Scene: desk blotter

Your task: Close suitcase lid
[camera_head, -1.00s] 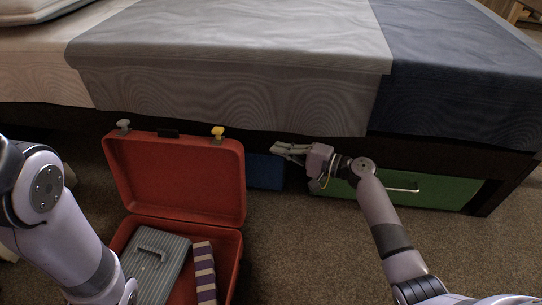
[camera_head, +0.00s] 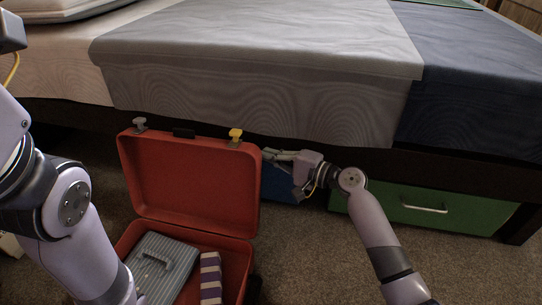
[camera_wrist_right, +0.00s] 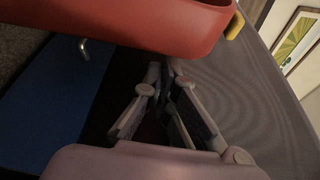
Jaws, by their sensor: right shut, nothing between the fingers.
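The red suitcase stands open on the carpet, its lid (camera_head: 190,180) raised upright at the back of its base (camera_head: 235,262). The lid has a grey latch (camera_head: 139,124) and a yellow latch (camera_head: 235,135) on its top edge. My right gripper (camera_head: 268,156) is shut and empty, just right of the lid's upper right corner, near the yellow latch. In the right wrist view the fingers (camera_wrist_right: 165,68) point toward the red lid (camera_wrist_right: 140,22) edge; whether they touch it I cannot tell. My left arm shows at the left; its gripper is out of view.
Inside the base lie a grey ribbed case (camera_head: 160,272) and a purple-and-white striped item (camera_head: 211,278). The bed (camera_head: 260,70) overhangs close behind the lid. A blue panel (camera_head: 283,185) and a green drawer (camera_head: 450,208) are under it. Carpet is clear at right.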

